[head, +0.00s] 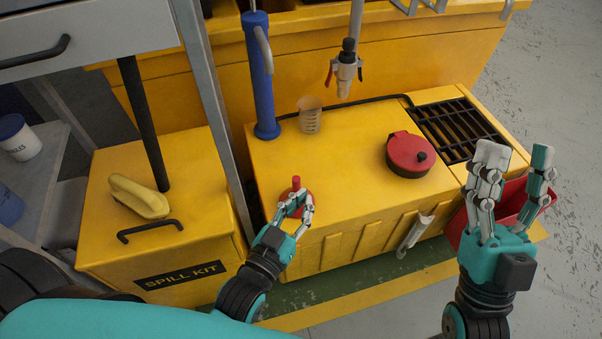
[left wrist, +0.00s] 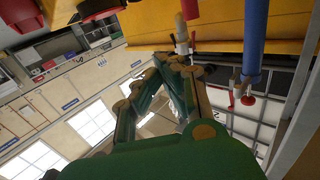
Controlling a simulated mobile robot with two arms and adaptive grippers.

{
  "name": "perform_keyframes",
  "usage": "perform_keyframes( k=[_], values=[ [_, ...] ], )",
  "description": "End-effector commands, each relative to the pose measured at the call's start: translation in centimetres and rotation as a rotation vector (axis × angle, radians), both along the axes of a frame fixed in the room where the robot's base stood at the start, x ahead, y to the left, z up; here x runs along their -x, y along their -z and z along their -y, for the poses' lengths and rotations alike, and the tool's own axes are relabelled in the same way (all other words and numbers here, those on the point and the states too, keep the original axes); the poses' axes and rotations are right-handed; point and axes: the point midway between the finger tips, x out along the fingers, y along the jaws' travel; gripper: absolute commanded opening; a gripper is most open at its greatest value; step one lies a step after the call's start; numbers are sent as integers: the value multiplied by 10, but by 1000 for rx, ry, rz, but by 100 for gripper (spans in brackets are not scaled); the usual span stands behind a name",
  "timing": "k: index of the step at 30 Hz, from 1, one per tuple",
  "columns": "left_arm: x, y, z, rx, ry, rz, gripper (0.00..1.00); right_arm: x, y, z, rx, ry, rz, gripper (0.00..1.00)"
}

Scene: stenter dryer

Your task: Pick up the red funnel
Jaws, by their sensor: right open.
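The red funnel (head: 296,184) is on the front left of the yellow bench top, with its narrow red spout pointing up. A red upright piece near the top of the left wrist view (left wrist: 188,9) looks like the same spout. My left gripper (head: 297,201) is at the funnel, its fingers overlapping the near side of the funnel's wide base. The fingers hide part of it, and I cannot tell whether they touch it. In the left wrist view the fingers (left wrist: 175,62) angle towards each other. My right gripper (head: 515,165) is open and empty, above the bench's right end.
A blue cylinder (head: 259,80) and a clear beaker (head: 310,116) stand behind the funnel. A red lidded container (head: 408,154) is to its right, near a black grate (head: 458,130). A spray nozzle (head: 346,72) hangs above. A yellow spill kit box (head: 165,215) stands left.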

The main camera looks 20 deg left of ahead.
Motion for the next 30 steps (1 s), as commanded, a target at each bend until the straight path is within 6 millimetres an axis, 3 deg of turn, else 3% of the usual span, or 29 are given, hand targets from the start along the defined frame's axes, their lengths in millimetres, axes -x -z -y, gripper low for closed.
perform_keyframes(
  k=[3, 9, 20, 30],
  values=[
    [21, -4, 7, 1, -1, -2, 0, -19, 12, -3, 40, 7, -131, 44],
    [40, -4, 14, 1, 0, -1, 0, -35, 29, -5, 77, 14, -257, 44],
    [44, -4, 15, -1, 0, 1, 0, -39, 35, -5, 86, 15, -288, 44],
    [44, -4, 15, -1, 0, 1, 42, -39, 35, -5, 86, 15, -288, 44]
  ],
)
